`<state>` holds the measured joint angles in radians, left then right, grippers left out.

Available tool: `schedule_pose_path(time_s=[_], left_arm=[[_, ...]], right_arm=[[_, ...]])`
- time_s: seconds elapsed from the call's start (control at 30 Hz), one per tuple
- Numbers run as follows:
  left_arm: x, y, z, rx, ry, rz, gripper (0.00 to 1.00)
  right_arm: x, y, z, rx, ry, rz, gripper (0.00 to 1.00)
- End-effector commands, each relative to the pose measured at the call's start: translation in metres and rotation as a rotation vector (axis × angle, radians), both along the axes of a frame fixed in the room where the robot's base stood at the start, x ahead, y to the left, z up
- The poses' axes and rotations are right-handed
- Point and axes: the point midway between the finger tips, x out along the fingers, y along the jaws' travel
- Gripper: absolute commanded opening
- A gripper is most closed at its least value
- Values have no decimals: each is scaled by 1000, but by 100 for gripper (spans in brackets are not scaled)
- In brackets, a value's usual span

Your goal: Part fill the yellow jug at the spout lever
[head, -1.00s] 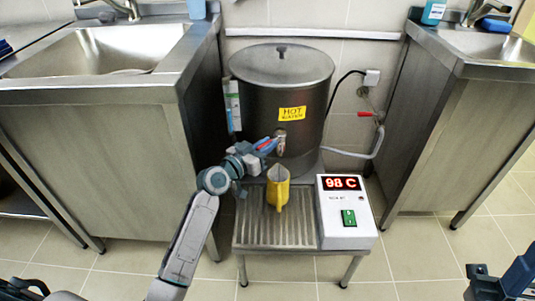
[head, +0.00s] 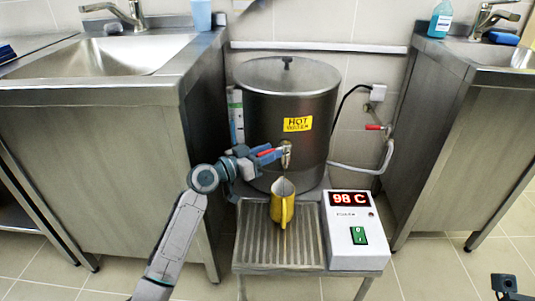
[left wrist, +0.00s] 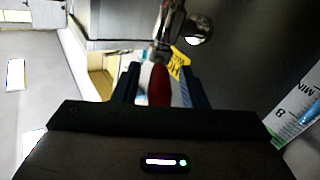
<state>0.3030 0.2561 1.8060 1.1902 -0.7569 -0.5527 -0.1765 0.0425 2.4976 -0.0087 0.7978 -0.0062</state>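The yellow jug (head: 284,207) stands upright on the ribbed drip tray (head: 262,240), below the metal spout (head: 286,155) of the large steel pot (head: 262,105). No stream shows between spout and jug, and I cannot tell the level inside. My left gripper (head: 268,153) is at the spout, with the red lever between its fingers. In the left wrist view the red lever (left wrist: 159,84) lies between the two dark fingers, with gaps on both sides, so the gripper is open around it. My right gripper (head: 506,285) shows only partly at the lower right corner, away from the jug.
A white control box (head: 352,243) reading 98 C with a green switch stands right of the tray. Steel sink units (head: 100,130) and (head: 460,130) flank the pot. A red-handled wall valve (head: 375,127) and pipe are at right. The floor in front is clear.

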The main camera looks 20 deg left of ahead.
Motion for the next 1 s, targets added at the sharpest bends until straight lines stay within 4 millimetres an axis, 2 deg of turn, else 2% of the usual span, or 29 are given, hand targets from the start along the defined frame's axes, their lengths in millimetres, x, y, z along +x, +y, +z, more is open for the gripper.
schedule_pose_path(time_s=[0.33, 0.7, 1.0], left_arm=[[-5, 3, -1, 2, 2, -1, 38], [-48, 36, -2, 3, 3, 0, 38], [-60, 45, -1, 0, 1, 0, 38]], right_arm=[[0, 0, 1, 0, 1, 0, 36], [0, 0, 4, -4, 5, 5, 36], [1, 0, 3, -16, 11, 7, 36]])
